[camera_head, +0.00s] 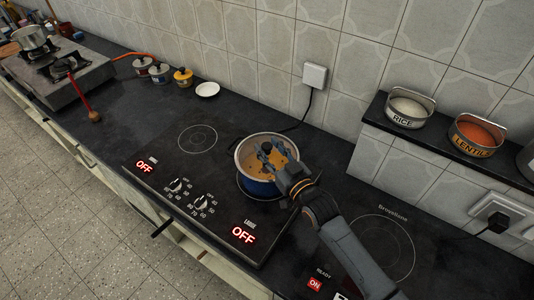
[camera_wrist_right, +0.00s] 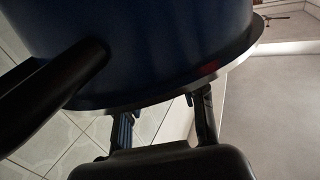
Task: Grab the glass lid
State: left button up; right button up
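A blue pot (camera_head: 262,187) with a pale rim stands on the black cooktop, with tan contents showing through its top. The clear glass lid (camera_head: 287,152) is hard to make out over it. My right gripper (camera_head: 270,151) is over the pot top, its fingers apart around a small dark knob-like part; I cannot tell if they touch it. In the right wrist view the blue pot (camera_wrist_right: 190,40) fills the upper part, with a black handle at left. There the gripper's two fingers (camera_wrist_right: 165,112) are spread at the pale rim, their tips partly hidden. My left gripper is not in view.
The cooktop (camera_head: 160,160) has lit OFF displays and knobs at its front. RICE (camera_head: 408,108) and LENTILS (camera_head: 477,135) containers sit on a raised ledge at right. Small jars (camera_head: 182,77) and a white dish (camera_head: 207,90) stand along the wall. The counter left of the cooktop is mostly clear.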

grip_shut()
jog(key=shift+r, duration=0.15)
